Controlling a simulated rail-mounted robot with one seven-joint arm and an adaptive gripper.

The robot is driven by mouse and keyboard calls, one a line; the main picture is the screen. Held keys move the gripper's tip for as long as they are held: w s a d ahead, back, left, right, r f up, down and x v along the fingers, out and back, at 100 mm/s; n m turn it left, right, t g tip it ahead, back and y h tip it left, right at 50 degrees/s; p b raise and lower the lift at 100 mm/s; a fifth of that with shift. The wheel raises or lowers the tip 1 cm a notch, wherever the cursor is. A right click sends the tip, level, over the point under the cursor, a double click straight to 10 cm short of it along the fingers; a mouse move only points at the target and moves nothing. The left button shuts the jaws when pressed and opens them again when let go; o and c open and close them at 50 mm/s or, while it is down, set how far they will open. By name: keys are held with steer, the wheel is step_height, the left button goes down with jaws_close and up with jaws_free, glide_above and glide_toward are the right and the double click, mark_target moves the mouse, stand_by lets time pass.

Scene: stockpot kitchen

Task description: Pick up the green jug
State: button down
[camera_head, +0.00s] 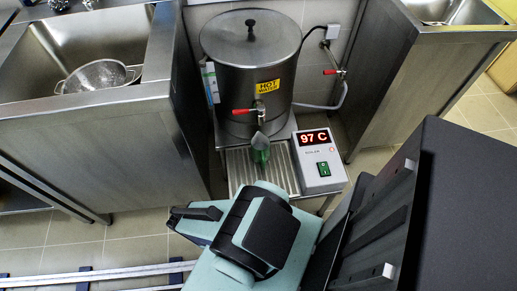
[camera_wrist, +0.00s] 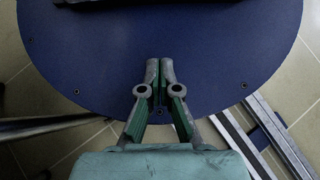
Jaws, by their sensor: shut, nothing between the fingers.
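A small green thing (camera_head: 260,154), which I take for the green jug, shows in the head view directly under the boiler's tap (camera_head: 260,110). The jug is not in the wrist view. My arm hides the gripper in the head view.
The steel boiler (camera_head: 249,60) carries a "HOT WATER" label and a red tap lever (camera_head: 242,112). A control box (camera_head: 318,165) reading 97 C stands right of the tray. Steel sink units stand left (camera_head: 100,130) and right (camera_head: 395,85). A colander (camera_head: 98,76) sits in the left sink.

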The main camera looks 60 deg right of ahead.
stand_by(0.4)
steer(key=c, duration=1.1)
jaws_free()
